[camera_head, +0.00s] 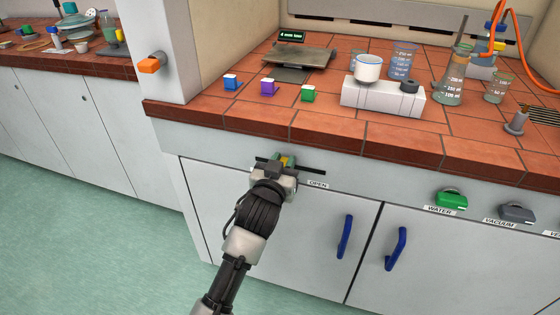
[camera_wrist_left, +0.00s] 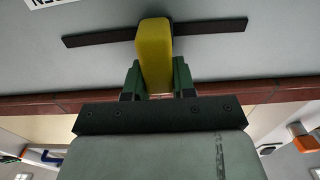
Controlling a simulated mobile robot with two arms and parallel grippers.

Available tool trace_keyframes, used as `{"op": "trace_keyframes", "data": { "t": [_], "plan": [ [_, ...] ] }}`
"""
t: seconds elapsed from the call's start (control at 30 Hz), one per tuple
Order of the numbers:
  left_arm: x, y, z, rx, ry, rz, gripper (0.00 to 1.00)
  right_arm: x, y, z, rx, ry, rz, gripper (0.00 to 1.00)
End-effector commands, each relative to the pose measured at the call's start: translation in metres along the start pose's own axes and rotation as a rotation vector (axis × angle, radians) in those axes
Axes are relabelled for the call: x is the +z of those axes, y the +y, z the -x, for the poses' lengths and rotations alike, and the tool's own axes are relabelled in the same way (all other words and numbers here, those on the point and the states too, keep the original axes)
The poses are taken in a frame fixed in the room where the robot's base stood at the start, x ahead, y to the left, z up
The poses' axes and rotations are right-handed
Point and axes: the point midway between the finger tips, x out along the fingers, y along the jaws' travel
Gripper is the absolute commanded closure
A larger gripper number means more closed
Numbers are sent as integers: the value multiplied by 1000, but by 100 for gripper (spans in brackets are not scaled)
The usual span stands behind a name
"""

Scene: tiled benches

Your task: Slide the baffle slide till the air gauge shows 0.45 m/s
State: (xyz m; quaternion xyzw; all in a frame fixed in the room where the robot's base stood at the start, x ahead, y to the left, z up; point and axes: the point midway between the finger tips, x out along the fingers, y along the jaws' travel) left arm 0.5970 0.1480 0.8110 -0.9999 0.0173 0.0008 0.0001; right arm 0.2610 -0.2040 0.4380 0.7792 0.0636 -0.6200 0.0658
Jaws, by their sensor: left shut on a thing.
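The baffle slide is a yellow knob (camera_head: 288,161) in a dark horizontal slot (camera_head: 308,168) on the bench's front panel, above an "OPEN" label (camera_head: 318,184) near the slot's right end. My left gripper (camera_head: 284,163) is shut on the knob, hiding part of it. In the left wrist view the yellow knob (camera_wrist_left: 154,55) stands between the green fingers, near the middle of the slot (camera_wrist_left: 215,28). The air gauge is probably the small dark display with green characters (camera_head: 291,36) at the back of the bench; its reading is too small to tell. My right gripper is not in view.
Blue cabinet handles (camera_head: 345,237) stick out below the panel. A green water knob (camera_head: 451,199) and a grey vacuum knob (camera_head: 517,213) sit to the right. Glassware, small coloured blocks and a white block (camera_head: 382,98) stand on the tiled top (camera_head: 225,112).

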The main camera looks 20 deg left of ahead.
Motion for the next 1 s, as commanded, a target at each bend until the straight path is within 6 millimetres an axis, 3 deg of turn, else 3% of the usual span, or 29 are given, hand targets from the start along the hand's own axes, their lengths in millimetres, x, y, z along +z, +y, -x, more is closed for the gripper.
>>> {"op": "trace_keyframes", "data": {
  "t": [0.07, 0.1, 0.27, 0.53, 0.67, 1.0],
  "plan": [
    [0, 0, 0, 0, 2, 0, 100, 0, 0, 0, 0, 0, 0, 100],
    [0, 0, 0, 0, 2, 0, 73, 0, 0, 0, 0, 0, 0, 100],
    [0, -1, 0, 0, 2, 0, 49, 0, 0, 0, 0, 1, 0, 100],
    [0, -1, 1, -1, 1, 0, 49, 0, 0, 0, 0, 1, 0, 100],
    [1, -1, 10, 0, -1, 0, 49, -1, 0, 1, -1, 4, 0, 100],
    [1, -1, 76, -1, -1, 1, 49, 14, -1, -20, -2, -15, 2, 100]
  ]
}}
